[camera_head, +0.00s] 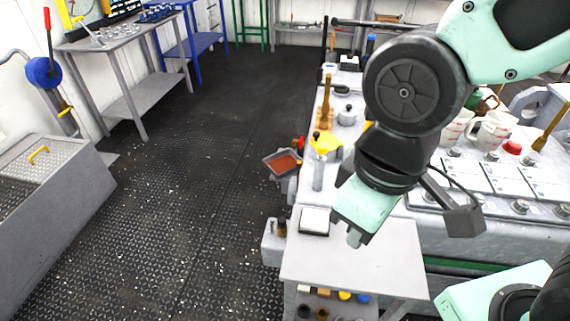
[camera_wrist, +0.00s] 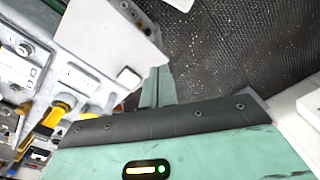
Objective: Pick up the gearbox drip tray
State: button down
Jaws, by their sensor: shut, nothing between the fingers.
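The likely gearbox drip tray is a small grey tray (camera_head: 270,166) with reddish-brown contents. It juts out over the floor at the left side of the long grey machine in the head view. My gripper (camera_head: 356,239) is shut and empty, pointing down above the small pale table, to the right of the tray and nearer the camera. The tray is well apart from my fingers. In the wrist view my closed fingers (camera_wrist: 158,88) show in the middle, and I cannot make out the tray there.
The machine top (camera_head: 480,178) carries measuring jugs (camera_head: 490,131), knobs and a yellow-topped fitting (camera_head: 324,146) close to the tray. The pale table (camera_head: 350,262) stands in front, with a small white-topped block (camera_head: 315,220) at its back edge. The dark floor (camera_head: 215,190) left of the tray is open.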

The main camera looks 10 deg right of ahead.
aim_at(280, 164)
jog(key=j+z, duration=0.2)
jog(key=j, duration=0.4)
jog(key=j+u, duration=0.1)
jog(key=u, duration=3.25)
jog(key=i+z, duration=0.4)
jog(key=i+j+z, duration=0.15)
jog(key=i+z, duration=0.25)
jog(key=i+j+z, duration=0.35)
jog(key=i+l+z, duration=0.3)
jog(key=z, duration=0.15)
jog(key=i+l+z, duration=0.1)
jog(key=i+z, duration=0.8)
jog(key=i+j+z, duration=0.2)
jog(key=i+z, duration=0.2)
jog(key=i+l+z, duration=0.15)
jog(key=i+z, duration=0.2)
jog(key=i, duration=0.4)
jog(key=i+j+z, duration=0.1)
jog(key=i+z, duration=0.2)
jog(key=i, duration=0.45)
jog(key=i+j+u, duration=0.1)
jog(key=i+u, duration=0.25)
jog(key=i, duration=0.35)
jog(key=i+u, duration=0.35)
jog(key=i, duration=0.3)
jog(key=i+z, duration=0.15)
jog(key=z, duration=1.8)
